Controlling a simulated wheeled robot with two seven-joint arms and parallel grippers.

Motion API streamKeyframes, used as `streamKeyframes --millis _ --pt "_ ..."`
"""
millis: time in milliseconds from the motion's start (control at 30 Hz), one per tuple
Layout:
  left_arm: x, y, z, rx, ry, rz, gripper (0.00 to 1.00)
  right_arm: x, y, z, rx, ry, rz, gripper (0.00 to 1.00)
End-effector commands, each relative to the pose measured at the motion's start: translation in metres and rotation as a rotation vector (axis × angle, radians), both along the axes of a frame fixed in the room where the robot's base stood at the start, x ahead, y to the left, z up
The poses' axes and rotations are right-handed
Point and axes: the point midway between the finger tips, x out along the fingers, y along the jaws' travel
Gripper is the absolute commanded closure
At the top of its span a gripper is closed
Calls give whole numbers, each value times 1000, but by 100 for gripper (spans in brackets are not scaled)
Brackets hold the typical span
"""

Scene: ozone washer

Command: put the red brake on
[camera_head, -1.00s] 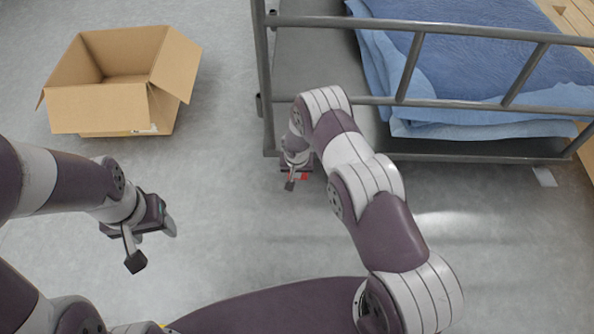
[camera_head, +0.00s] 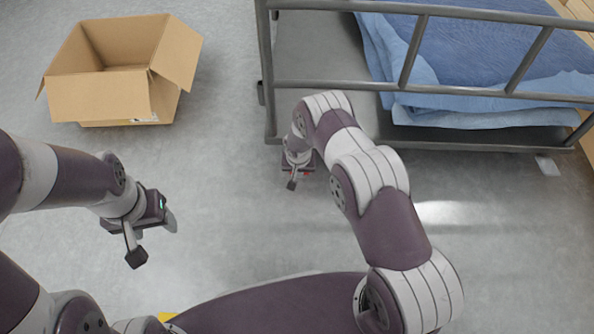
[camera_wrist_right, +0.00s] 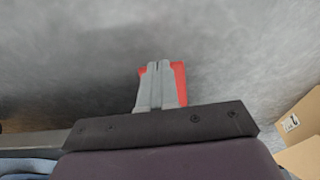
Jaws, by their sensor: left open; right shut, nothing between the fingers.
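The red brake (camera_wrist_right: 179,82) shows in the right wrist view as red edges on both sides of the grey fingers, which cover its middle. In the head view only a small bit of red (camera_head: 307,174) shows beside my right gripper, low by the near left corner of the cart (camera_head: 272,125). My right gripper (camera_head: 292,184) is shut, with its fingers together (camera_wrist_right: 159,70) right over the brake; I cannot tell whether they touch it. My left gripper (camera_head: 155,238) is open and empty, over the floor at the left, apart from the cart.
The metal cart carries folded blue cloth (camera_head: 470,60) behind its rail. An open cardboard box (camera_head: 100,98) stands on the floor at the upper left. Its edge also shows in the right wrist view (camera_wrist_right: 300,130). The floor between box and cart is clear.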

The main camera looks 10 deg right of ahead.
Motion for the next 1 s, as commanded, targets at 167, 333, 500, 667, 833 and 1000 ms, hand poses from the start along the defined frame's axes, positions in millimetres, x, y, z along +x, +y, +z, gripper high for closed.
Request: streamKeyframes --millis 167,333,500,667,833,1000 --pt "0 0 39 0 -1 0 41 -15 3 50 0 -2 3 100" --pt "0 0 52 0 -1 0 41 -37 9 77 0 -3 3 100" --pt "0 0 58 0 0 0 41 -51 14 93 0 -4 1 100" --pt "0 0 59 0 0 0 41 -56 15 97 -1 -3 0 100" --pt "0 0 59 0 0 0 41 -56 15 97 0 -3 0 100" --pt "0 0 59 0 0 0 41 -56 15 97 0 -3 0 100"
